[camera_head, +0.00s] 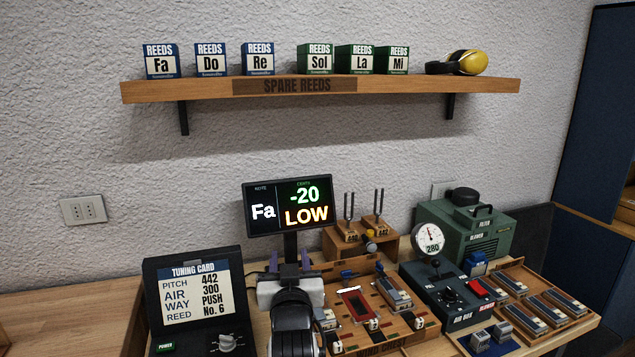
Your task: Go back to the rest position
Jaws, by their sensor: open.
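My gripper (289,262) is at the bottom centre, seen from behind, with its two purple-tinted fingers apart. Nothing shows between the fingers, though my wrist hides part of that area. It is over the left part of the wooden wind chest (395,347), in front of the tuner display (288,206). The display reads Fa, -20, LOW. My arm covers part of the chest's left side. I cannot tell the gripper's height above the chest.
The tuning card box (196,290) stands left of my arm. The air box (440,300), pressure gauge (428,238) and green blower (470,225) stand right. Tuning forks (363,210) rise behind. The spare reeds shelf (200,92) is high above. Bare table (60,315) lies far left.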

